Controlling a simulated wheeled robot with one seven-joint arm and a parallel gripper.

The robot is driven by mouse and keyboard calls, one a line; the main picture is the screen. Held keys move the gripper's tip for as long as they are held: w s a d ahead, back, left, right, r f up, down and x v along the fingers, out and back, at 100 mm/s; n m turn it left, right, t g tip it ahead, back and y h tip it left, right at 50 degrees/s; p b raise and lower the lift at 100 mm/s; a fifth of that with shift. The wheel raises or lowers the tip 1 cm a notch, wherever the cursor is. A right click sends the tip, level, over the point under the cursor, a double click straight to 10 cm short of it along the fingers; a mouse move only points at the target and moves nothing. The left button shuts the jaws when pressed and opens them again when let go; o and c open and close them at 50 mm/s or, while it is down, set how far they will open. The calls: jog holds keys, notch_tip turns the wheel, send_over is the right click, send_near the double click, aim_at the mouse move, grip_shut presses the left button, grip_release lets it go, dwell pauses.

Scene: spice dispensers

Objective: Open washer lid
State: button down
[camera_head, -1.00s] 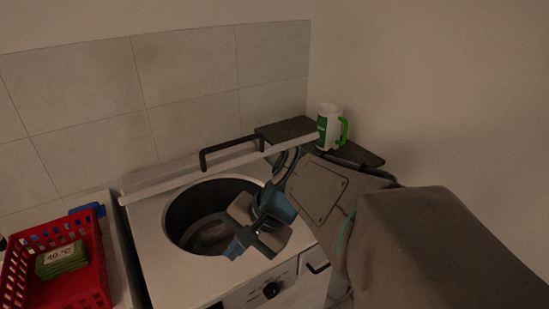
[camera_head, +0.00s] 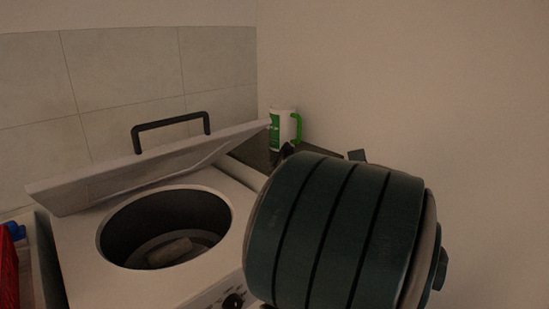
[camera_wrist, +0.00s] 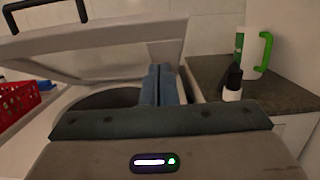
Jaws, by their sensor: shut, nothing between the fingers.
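The washer lid (camera_head: 150,165) is white with a black bar handle (camera_head: 172,123) and stands tilted up, hinged at the back. It also shows in the wrist view (camera_wrist: 90,45), with its handle at the upper left. The washer (camera_head: 75,255) below has its round drum opening (camera_head: 165,228) uncovered, with something pale inside. My gripper (camera_wrist: 158,75) is shut and empty; its blue-grey fingers overlap the lid and the opening's right side in the wrist view. I cannot tell if they touch the lid. In the head view my arm hides the gripper.
A white and green jug (camera_head: 284,129) stands on the dark counter (camera_wrist: 285,95) to the right. A small dark bottle with a white lower part (camera_wrist: 232,84) stands near it. A red basket (camera_head: 8,262) is at the left. Walls close off the back and right.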

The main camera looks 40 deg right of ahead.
send_near(256, 128)
jog(key=w+f, duration=0.2)
jog(key=w, duration=0.3)
jog(key=shift+w+a+r+p, duration=0.1)
jog(key=shift+w+r+p, duration=0.2)
jog(key=shift+r, duration=0.25)
jog(key=shift+w+r+p, duration=0.25)
jog(key=shift+w+r, duration=0.1)
jog(key=shift+r, duration=0.2)
jog(key=shift+w+r, duration=0.4)
jog(key=shift+r, duration=0.05)
